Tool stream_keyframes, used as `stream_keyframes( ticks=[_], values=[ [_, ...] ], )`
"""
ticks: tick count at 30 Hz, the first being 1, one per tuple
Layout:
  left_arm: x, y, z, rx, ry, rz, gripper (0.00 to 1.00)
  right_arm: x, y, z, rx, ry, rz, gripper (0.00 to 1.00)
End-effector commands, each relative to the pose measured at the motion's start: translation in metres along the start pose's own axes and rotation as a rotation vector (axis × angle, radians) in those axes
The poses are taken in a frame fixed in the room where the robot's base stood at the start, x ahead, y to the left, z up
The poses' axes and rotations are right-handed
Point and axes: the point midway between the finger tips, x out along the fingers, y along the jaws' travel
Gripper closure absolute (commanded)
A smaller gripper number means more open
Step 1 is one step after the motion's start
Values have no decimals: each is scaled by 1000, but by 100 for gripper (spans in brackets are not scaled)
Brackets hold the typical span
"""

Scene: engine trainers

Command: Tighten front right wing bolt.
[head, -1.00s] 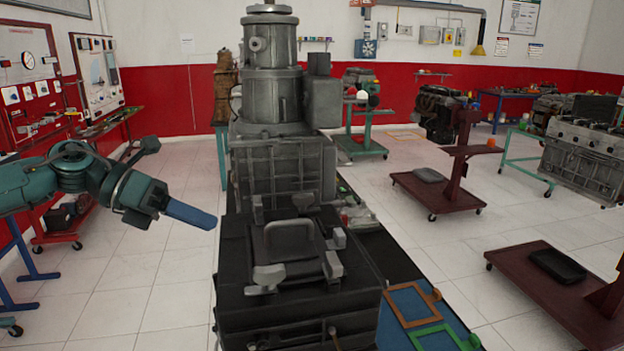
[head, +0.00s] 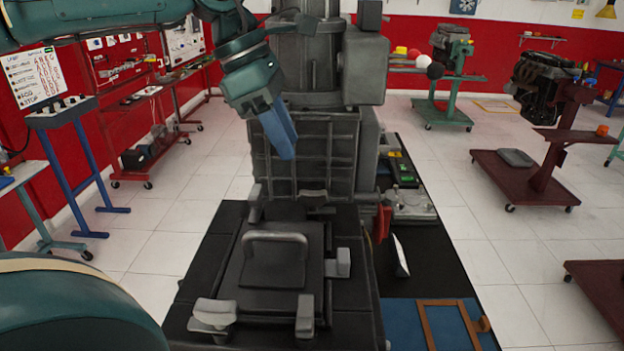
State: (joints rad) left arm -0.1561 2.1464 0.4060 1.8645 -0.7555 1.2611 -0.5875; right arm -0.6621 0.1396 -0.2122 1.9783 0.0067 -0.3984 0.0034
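A dark machine (head: 200,275) stands straight ahead, with a flat plate on top that carries a loop handle (head: 275,240). A pale winged fastener (head: 212,315) sits at its near left corner. An upright grey piece (head: 305,316) is at the near right corner, and a grey block (head: 340,263) sticks out at the right side. More fasteners, one at far left (head: 256,200) and one at far right (head: 313,197), sit behind the handle. My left gripper (head: 283,140) hangs above and behind the plate, pointing down, touching no fastener. Its blue fingers look close together; any gap is unclear. My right gripper is out of view.
A tall grey housing (head: 305,155) rises behind the plate, close to my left gripper. A bench strip with a green item (head: 402,172) and a brown frame (head: 425,322) runs along the right. Red carts (head: 520,190) stand farther right on open white floor.

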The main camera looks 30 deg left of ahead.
Motion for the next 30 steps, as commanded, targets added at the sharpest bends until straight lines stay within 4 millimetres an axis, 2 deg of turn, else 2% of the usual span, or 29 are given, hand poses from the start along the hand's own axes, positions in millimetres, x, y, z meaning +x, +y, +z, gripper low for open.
stream_keyframes(
  ticks=[1,6,12,18,26,30],
  values=[
    [12,-1,0,0,3,-8,64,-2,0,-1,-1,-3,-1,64],
    [48,-1,0,-1,4,-6,64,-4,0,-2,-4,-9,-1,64],
    [78,-1,0,-1,1,-4,64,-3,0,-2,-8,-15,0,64],
    [90,0,0,-1,-1,-2,64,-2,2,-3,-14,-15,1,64],
    [91,0,0,-1,-2,-1,64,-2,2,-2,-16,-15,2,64],
    [90,0,0,-1,-2,-1,75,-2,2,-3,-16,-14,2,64]
  ],
)
